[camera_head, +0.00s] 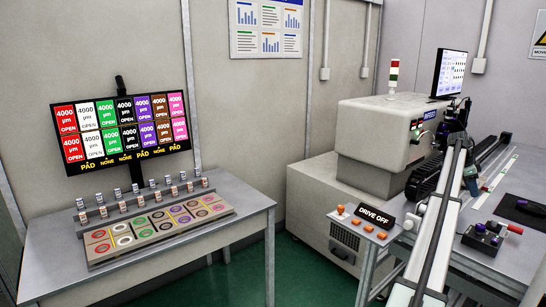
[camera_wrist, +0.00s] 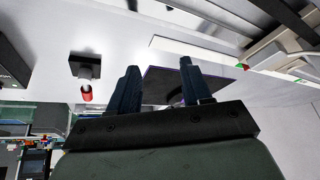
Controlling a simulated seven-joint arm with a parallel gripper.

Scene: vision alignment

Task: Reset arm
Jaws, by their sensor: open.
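My gripper (camera_wrist: 160,88) shows in the wrist view as two dark blue fingers held apart, with nothing between them. Behind and between the fingers lies a dark flat pad (camera_wrist: 158,86) with a purple edge, apart from them. In the head view I cannot make out the gripper clearly; long white and black parts cross the right side in front of the bench.
A grey table (camera_head: 250,200) at left bears a board of coloured rings (camera_head: 160,224) and several small cylinders below a screen (camera_head: 124,131). A beige machine (camera_head: 375,130) stands at centre right, with a "DRIVE OFF" sign (camera_head: 374,215). A red-tipped part (camera_wrist: 86,93) shows in the wrist view.

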